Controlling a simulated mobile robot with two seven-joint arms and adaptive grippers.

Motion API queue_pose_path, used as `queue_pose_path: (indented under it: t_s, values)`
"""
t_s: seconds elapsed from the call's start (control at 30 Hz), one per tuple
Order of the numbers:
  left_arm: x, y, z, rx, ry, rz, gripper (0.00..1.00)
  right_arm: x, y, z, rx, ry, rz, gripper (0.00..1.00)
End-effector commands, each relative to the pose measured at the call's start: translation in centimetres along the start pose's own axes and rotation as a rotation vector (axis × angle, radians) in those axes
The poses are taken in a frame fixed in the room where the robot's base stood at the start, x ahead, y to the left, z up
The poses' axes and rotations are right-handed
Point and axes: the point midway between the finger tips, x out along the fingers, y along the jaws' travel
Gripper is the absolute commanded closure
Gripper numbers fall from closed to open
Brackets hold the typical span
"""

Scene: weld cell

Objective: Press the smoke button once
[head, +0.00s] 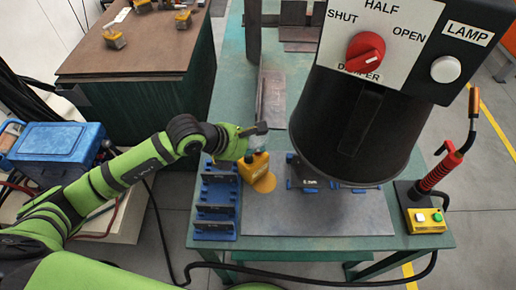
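No label reading "smoke" can be made out. A small yellow button box (426,220) with a white button (419,217) and a green button (437,217) sits at the right end of the green table; any lettering on it is too small to read. A hanging control panel (410,25) has a red damper knob (365,52) and a white button (445,69) marked LAMP. My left gripper (256,146) is above the table's left side, over or against a yellow object (253,168) with an orange round part. Whether it grips this object cannot be told. My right gripper is out of view.
A large black hood (350,125) hangs over the table and hides part of it. A blue rack (215,200) stands at the table's left edge. A red-handled torch (440,170) stands behind the button box. A black cable runs along the table's front.

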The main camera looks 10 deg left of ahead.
Motion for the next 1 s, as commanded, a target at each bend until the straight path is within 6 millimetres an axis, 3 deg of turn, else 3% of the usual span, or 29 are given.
queue_pose_path:
  t_s: [0.57, 1.0]
  values:
    - [-1.0, 0.1, 1.0, 0.0, -0.002, 0.001, 1.0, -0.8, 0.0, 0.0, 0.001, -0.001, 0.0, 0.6]
    - [-3.8, 0.0, 4.0, 0.0, -0.003, 0.001, 1.0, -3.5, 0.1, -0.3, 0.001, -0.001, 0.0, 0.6]
